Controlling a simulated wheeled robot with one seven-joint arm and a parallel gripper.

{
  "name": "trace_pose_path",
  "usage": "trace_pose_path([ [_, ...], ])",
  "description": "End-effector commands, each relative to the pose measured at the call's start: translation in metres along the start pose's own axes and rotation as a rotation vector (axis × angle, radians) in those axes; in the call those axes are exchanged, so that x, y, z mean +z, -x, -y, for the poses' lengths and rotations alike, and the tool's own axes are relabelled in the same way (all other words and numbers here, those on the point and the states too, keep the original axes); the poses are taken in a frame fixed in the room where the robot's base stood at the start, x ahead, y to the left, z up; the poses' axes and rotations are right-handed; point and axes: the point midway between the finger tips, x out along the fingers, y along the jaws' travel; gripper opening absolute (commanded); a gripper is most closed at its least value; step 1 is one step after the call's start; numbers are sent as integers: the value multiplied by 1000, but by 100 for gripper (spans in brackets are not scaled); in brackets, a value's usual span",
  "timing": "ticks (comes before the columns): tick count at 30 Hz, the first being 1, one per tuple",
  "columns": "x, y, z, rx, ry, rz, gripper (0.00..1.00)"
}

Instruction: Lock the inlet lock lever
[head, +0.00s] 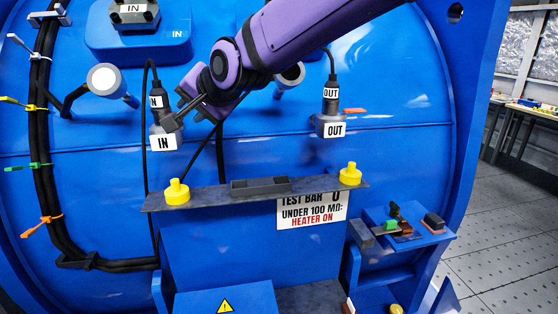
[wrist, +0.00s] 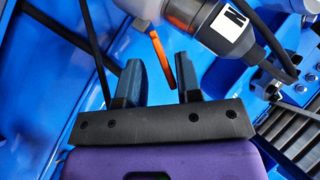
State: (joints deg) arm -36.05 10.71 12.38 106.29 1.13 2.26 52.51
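The inlet connector, a dark plug on a cable, sits in a grey socket (head: 160,126) labelled IN on the blue housing. In the wrist view the plug (wrist: 240,38) shows its white label at the upper right. An orange lever (wrist: 162,60) hangs beside it, slanting down. My gripper (head: 177,110) is beside the inlet socket in the head view. In the wrist view my gripper (wrist: 157,68) is open, its two dark fingers apart. The lever's lower end appears between the fingertips; contact cannot be told. The lever is not discernible in the head view.
The outlet connector (head: 331,98) stands to the right. Below runs a grey test bar (head: 220,196) with yellow knobs (head: 177,192) and a shallow tray (head: 260,186). Black cables (head: 45,130) run down the left. A small blue shelf (head: 428,236) holds small parts at the lower right.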

Motion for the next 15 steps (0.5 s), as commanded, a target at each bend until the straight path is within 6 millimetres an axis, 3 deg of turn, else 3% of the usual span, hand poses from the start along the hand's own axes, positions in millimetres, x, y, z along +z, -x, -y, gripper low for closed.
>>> trace_pose_path([
  [15,-2,0,-5,-57,-59,-2,32],
])
